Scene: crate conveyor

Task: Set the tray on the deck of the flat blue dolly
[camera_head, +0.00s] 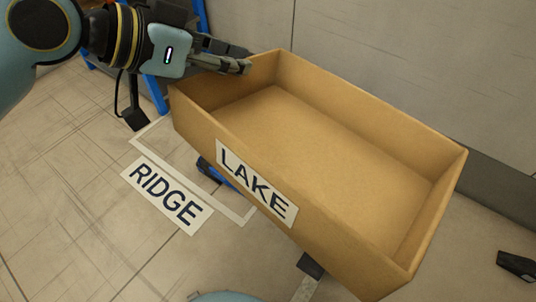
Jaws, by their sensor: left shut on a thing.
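The tray is a brown open box (350,245) with a white LAKE label on its near long side; it is empty inside. It slants across the middle of the head view, raised at least partly over the floor. My left gripper (246,62) is shut on the rim at the tray's upper left end. A blue piece with a dark corner, seemingly the flat blue dolly (226,179), shows under the tray's near side. The tray hides most of it, so I cannot tell whether they touch.
A white RIDGE sign (167,195) lies on the tiled floor beside a pale marked outline (148,140). A blue frame (152,88) stands behind my left arm. A grey wall (400,60) is behind the tray. The lower left floor is clear.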

